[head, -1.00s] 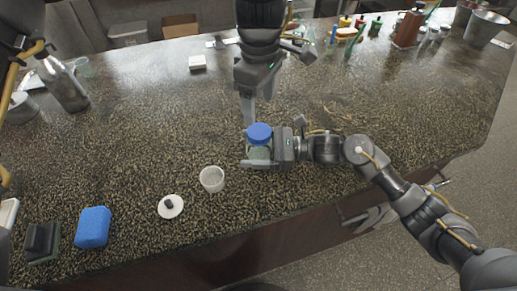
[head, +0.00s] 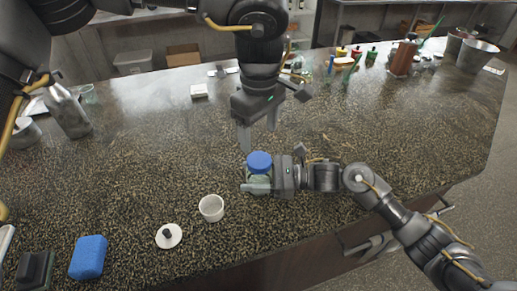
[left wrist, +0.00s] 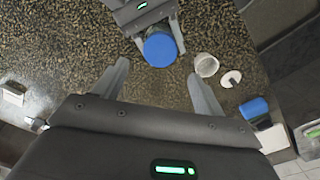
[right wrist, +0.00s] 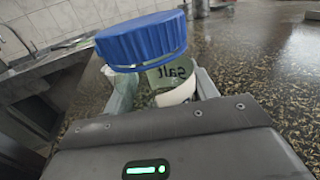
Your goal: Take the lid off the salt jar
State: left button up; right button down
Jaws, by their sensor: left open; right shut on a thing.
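The salt jar (head: 261,182) is a clear glass jar with a blue lid (head: 259,162) on top, on the counter's near side. My right gripper (head: 258,187) is shut around the jar's body from the right. The right wrist view shows the jar's "Salt" label (right wrist: 172,76) below the ribbed blue lid (right wrist: 143,40). My left gripper (head: 258,138) is open and empty, its fingers pointing down just above and behind the lid. In the left wrist view the lid (left wrist: 160,49) lies beyond the open fingertips, apart from them.
A white cup (head: 211,208), a white disc with a dark knob (head: 169,235) and a blue sponge (head: 88,257) lie left of the jar. A metal bottle (head: 66,112) stands far left. Bottles and buckets stand at the back right. The counter's middle is clear.

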aim_at(259, 160)
pick_arm(q)
jog(key=shift+m, duration=1.1)
jog(key=shift+f, duration=4)
jog(key=shift+c, duration=0.4)
